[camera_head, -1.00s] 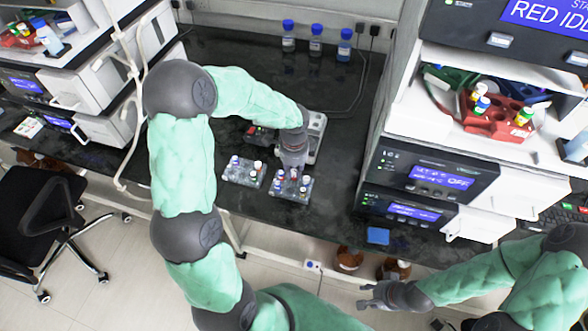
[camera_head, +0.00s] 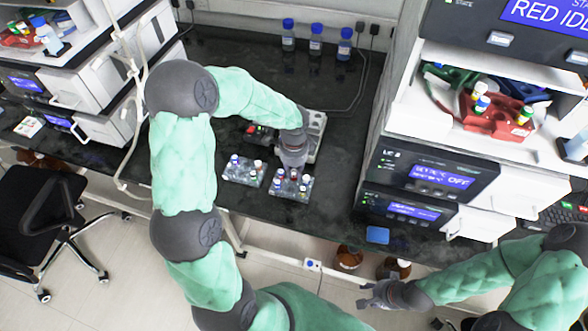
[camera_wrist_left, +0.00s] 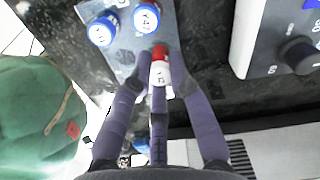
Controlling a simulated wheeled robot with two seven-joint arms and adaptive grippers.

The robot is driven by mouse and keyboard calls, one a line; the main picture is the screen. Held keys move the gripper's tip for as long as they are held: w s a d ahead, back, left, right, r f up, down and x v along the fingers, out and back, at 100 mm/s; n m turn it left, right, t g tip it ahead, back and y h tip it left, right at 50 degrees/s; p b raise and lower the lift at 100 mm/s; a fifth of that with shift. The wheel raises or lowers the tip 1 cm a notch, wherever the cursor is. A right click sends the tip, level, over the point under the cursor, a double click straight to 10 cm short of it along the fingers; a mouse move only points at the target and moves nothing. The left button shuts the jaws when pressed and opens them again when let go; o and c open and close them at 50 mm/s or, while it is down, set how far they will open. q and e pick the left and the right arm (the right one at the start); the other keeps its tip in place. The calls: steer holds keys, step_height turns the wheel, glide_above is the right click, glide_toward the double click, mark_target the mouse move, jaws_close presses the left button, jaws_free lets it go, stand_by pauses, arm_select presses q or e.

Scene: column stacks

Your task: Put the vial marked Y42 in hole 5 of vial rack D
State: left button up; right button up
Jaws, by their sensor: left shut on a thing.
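My left gripper (camera_head: 292,163) is at the back edge of the right-hand clear rack (camera_head: 302,193) on the dark bench. In the left wrist view its fingers (camera_wrist_left: 157,85) are shut on a white-capped vial (camera_wrist_left: 160,74); the cap's mark is too small to read surely. A red cap (camera_wrist_left: 160,52) shows just beyond it. Blue-capped vials (camera_wrist_left: 147,17) stand in the rack there, one seemingly marked with a Y. A second clear rack (camera_head: 232,181) with several vials stands to the left. Rack letters are not readable. My right gripper (camera_head: 377,297) is open and empty, low in front of the bench.
A grey-white device (camera_head: 317,125) stands behind the racks, close to my left gripper. Blue-capped bottles (camera_head: 316,42) line the back of the bench. Stacked instruments (camera_head: 430,175) bound the right side. Bare bench lies between the racks and the instruments.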

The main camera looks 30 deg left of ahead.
arm_select(q)
steer(key=shift+f+b, duration=0.35)
steer(key=shift+f, duration=0.35)
stand_by(0.5)
steer(key=o, duration=1.2)
steer(key=shift+r, duration=0.1)
steer(key=shift+r+p, duration=2.55)
steer(key=shift+r, duration=0.35)
